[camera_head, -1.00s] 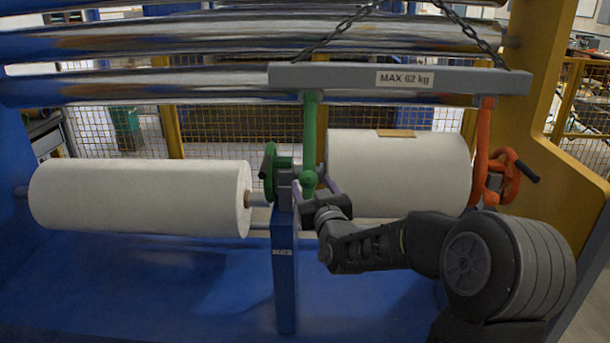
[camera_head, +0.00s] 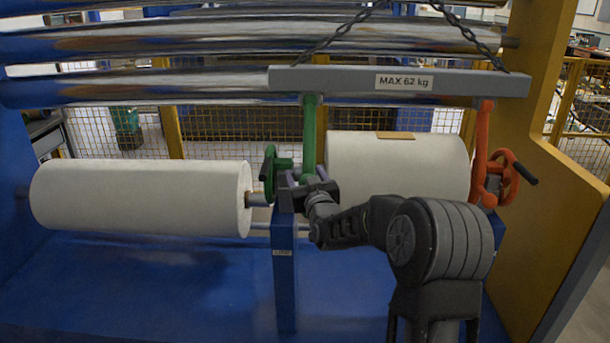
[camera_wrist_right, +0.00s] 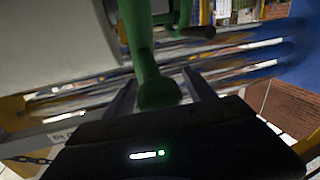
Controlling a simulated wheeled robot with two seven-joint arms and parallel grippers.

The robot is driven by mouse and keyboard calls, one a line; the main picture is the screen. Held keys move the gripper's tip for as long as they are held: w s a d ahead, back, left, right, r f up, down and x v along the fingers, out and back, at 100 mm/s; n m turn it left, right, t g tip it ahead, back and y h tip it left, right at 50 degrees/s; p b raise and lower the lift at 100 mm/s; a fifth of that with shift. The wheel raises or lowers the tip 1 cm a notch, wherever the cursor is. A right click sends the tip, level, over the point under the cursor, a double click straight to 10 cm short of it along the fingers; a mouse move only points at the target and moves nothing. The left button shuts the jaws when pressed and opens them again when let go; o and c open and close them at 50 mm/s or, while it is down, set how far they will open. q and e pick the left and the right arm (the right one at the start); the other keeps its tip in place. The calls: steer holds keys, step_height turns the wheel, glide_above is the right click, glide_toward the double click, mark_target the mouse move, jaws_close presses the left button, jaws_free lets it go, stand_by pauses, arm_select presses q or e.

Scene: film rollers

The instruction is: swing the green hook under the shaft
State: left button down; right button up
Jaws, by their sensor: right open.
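The green hook (camera_head: 309,135) hangs from the left end of a grey lifting beam (camera_head: 340,79). Its lower end is hidden behind my right gripper (camera_head: 303,178) in the head view. A short bare piece of the shaft (camera_head: 257,200) shows between the left white roll and the green handwheel (camera_head: 278,170). My right gripper is open, with its fingers at the hook's lower end. In the right wrist view the green hook (camera_wrist_right: 152,78) reaches down between the two spread fingers. I cannot tell whether they touch it or whether it is under the shaft. My left gripper is out of view.
A white roll (camera_head: 140,197) is on the left and another (camera_head: 400,165) behind my arm. A blue post (camera_head: 285,275) stands below the handwheel. An orange hook (camera_head: 481,145) and orange handwheel (camera_head: 509,178) are at the right. Steel rollers cross above.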

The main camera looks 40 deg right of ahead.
steer(key=shift+c, duration=0.3)
jaws_close()
stand_by(0.4)
